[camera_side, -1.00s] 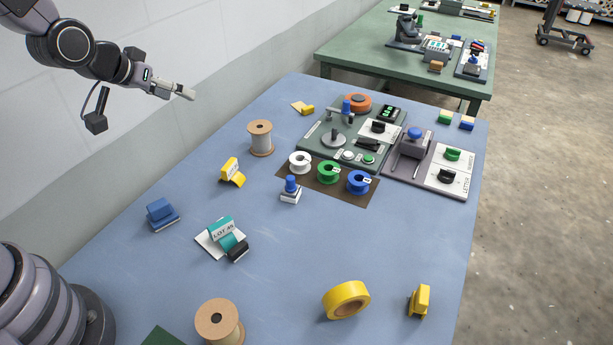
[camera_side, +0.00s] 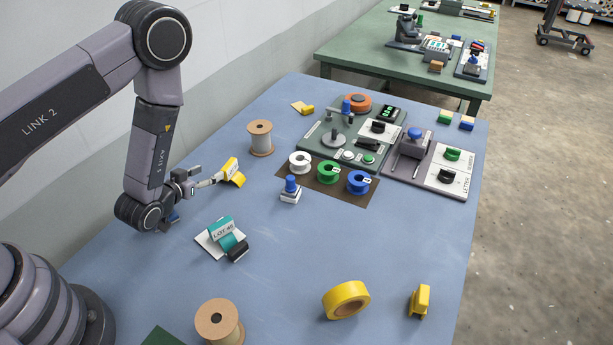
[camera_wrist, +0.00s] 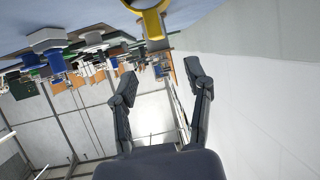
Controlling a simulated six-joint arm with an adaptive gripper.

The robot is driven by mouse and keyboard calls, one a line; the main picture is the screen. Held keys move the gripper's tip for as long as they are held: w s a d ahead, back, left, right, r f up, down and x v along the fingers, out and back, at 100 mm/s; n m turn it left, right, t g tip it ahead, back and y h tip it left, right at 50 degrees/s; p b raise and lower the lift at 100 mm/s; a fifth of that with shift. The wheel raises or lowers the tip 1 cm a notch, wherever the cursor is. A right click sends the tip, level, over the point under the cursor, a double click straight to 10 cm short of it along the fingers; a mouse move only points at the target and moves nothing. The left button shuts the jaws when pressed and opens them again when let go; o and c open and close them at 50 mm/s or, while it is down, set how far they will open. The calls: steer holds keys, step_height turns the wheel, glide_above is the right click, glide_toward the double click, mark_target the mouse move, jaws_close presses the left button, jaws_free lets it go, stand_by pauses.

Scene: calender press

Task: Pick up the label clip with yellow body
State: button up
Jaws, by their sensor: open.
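The label clip with yellow body (camera_side: 230,171) stands on the blue table with a white label face, left of the middle in the side view. My gripper (camera_side: 218,180) is low over the table, just left of this clip. Its fingers point toward the clip and partly overlap its left side, so contact cannot be told. In the wrist view, my gripper (camera_wrist: 162,78) has its two fingers spread apart with nothing between them. A yellow piece (camera_wrist: 152,22), likely the clip, shows at the top edge, beyond the fingertips.
A thread spool (camera_side: 260,138) stands behind the clip. A teal clip marked LOT 45 (camera_side: 222,229) lies in front. A white-and-blue stamp (camera_side: 290,190) and a dark mat (camera_side: 326,195) with several reels are to the right. A yellow tape roll (camera_side: 346,300) lies near the front.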

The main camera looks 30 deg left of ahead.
mark_target(229, 163)
steer(key=x, duration=1)
steer(key=shift+w+f, duration=0.1)
steer(key=shift+f, duration=0.15)
jaws_close()
